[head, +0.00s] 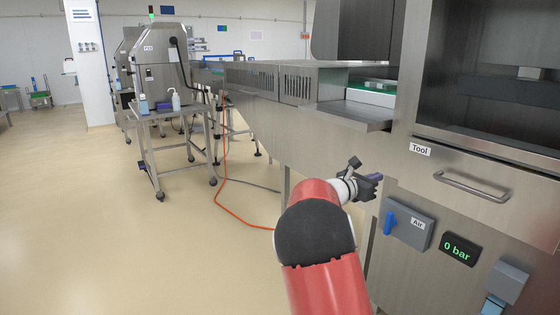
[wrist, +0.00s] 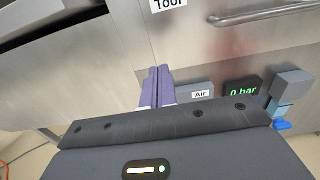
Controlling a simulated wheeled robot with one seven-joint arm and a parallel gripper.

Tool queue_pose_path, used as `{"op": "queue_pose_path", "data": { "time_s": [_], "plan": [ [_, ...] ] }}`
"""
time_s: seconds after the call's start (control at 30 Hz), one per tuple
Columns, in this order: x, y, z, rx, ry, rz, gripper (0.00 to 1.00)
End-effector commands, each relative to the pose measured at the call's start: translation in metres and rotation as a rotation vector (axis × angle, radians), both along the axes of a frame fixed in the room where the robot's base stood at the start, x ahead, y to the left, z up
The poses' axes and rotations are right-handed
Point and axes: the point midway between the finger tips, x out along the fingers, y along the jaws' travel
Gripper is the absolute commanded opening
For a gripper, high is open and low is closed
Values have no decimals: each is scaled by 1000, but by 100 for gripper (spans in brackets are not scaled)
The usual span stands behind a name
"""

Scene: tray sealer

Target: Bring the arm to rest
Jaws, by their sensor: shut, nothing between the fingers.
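My gripper (head: 374,177) is at the end of my red arm, in front of the tray sealer's steel front (head: 400,165), in the head view. In the wrist view its purple fingers (wrist: 157,87) are together and hold nothing. They point toward the steel panel, left of the grey air box (wrist: 194,92) and below the Tool label. Whether the fingertips touch the panel is hard to tell. The air box (head: 408,222) with its blue lever (head: 389,223) is just below and to the right of the gripper in the head view.
The Tool drawer (head: 458,180) appears closed, with a bar handle (head: 471,187). A display (head: 458,249) reads 0 bar. A steel trolley (head: 178,110) with bottles stands at left. An orange hose (head: 224,175) runs along the floor. The floor (head: 90,220) at left is clear.

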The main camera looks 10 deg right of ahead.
Motion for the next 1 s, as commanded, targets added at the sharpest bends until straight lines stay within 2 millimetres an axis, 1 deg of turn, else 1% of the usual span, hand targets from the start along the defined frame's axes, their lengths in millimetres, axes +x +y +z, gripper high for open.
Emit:
{"op": "queue_pose_path", "data": {
  "time_s": [0.07, 0.17, 0.27, 0.3, 0.37, 0.4, 0.47, 0.5, 0.57, 0.6, 0.67, 0.7, 0.9, 1.0],
  "plan": [
    [-5, -1, 1, 25, -21, -8, 0],
    [-27, -2, 1, 133, -108, -43, 0],
    [-66, 5, -4, 334, -268, -110, 0],
    [-84, 11, -8, 431, -345, -144, 0],
    [-111, 24, -14, 578, -460, -200, 0],
    [-128, 35, -18, 674, -534, -239, 0],
    [-154, 54, -24, 813, -640, -300, 0],
    [-170, 68, -27, 902, -706, -341, 0],
    [-194, 91, -32, 1034, -801, -408, 0],
    [-210, 108, -35, 1118, -859, -453, 0],
    [-234, 134, -40, 1239, -941, -526, 0],
    [-250, 152, -43, 1318, -992, -577, 0],
    [-324, 237, -58, 1648, -1193, -846, 0],
    [-351, 268, -66, 1756, -1253, -965, 0]
  ]
}}
